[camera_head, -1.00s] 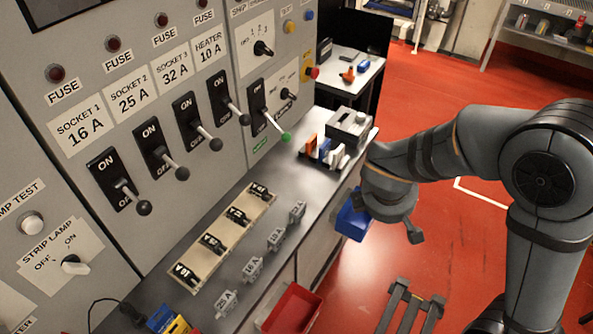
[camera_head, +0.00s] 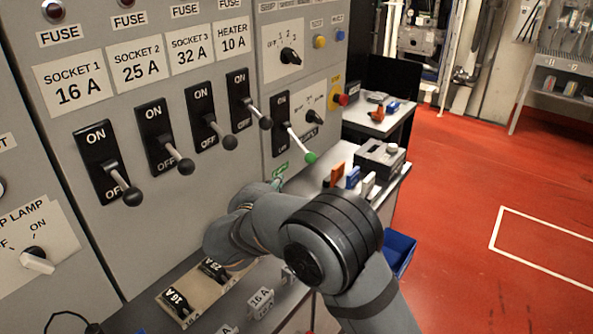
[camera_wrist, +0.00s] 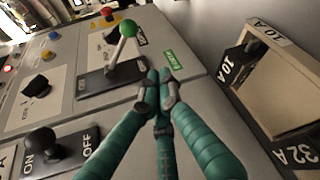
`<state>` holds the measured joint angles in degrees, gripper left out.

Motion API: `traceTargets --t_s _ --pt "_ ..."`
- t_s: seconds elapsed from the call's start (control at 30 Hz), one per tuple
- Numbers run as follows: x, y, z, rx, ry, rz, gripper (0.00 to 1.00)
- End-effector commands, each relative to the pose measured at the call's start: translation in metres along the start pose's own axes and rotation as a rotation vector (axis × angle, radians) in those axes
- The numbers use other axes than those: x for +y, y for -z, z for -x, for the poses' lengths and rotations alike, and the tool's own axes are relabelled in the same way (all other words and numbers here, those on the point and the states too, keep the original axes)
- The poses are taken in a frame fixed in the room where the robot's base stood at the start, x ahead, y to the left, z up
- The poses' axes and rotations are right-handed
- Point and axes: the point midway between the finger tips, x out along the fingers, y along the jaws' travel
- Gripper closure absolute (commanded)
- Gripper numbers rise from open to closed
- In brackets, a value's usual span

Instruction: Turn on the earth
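The earth switch is a black plate (camera_head: 281,118) on the grey panel, right of the heater switch. Its lever ends in a green knob (camera_head: 310,157) and slants down and outward. A small green label (camera_head: 280,171) sits below it. In the wrist view the green knob (camera_wrist: 127,28) stands out from the plate (camera_wrist: 112,78), with the green label (camera_wrist: 169,59) beside it. My gripper's teal fingers (camera_wrist: 161,78) are drawn together and empty, near the plate's edge and apart from the knob. In the head view my arm mostly hides my gripper (camera_head: 276,184).
Black-knobbed breaker levers, including the heater switch (camera_head: 242,100), line the panel to the left. A rotary switch (camera_head: 315,117) and a red button (camera_head: 341,99) are on the right. Below are a fuse board (camera_head: 205,288), a grey box (camera_head: 380,158) and a blue bin (camera_head: 399,251).

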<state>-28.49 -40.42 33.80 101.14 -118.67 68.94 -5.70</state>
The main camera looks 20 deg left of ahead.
Motion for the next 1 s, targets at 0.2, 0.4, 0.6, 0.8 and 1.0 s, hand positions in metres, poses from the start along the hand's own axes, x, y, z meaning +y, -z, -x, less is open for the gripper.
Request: traceTargets --t_s 0.2,0.4,0.6,0.8,1.0 --pt "0.000 -0.001 -0.015 -0.002 0.003 0.000 1.00" --pt "0.000 -0.002 -0.053 -0.002 0.005 0.000 1.00" --pt "0.000 -0.002 -0.095 -0.002 0.004 0.000 1.00" --pt "0.001 -0.025 -0.092 0.001 0.002 0.001 1.00" --pt "0.000 -0.036 -0.087 0.002 0.001 0.000 1.00"
